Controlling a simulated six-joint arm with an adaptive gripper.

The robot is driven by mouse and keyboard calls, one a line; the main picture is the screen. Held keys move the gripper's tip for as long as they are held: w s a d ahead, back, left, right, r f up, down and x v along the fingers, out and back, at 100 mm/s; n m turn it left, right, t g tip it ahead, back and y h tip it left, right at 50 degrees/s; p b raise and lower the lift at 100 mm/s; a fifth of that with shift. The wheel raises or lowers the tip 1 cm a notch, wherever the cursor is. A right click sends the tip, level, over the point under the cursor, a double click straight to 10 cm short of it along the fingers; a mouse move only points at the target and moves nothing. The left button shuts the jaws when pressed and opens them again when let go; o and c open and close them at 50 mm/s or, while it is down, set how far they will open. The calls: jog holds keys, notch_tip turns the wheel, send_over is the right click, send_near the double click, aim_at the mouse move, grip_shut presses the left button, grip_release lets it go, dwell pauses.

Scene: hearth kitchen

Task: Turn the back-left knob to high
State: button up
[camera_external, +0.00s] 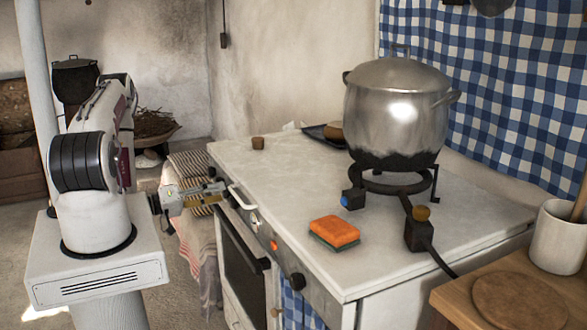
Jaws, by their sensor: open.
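The white stove (285,180) has a front panel with a pale round knob or dial (254,217), a small orange-red spot (274,246) and a black knob (297,281). On its top, a blue knob (346,202) and a yellow-brown knob (421,213) sit on dark blocks by the burner ring (400,185). No label shows which knob is the back-left one, and no settings are readable. My gripper (219,190) is open, by the stove's far front corner, pointing at the front panel. I see nothing between its fingers; contact with the stove cannot be told.
A large metal pot (397,110) stands on the burner ring. An orange-and-green sponge (334,232) lies near the stovetop's front edge.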

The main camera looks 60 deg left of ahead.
jog(key=s, duration=1)
dwell(0.4)
jog(key=shift+s, duration=0.1)
dwell(0.6)
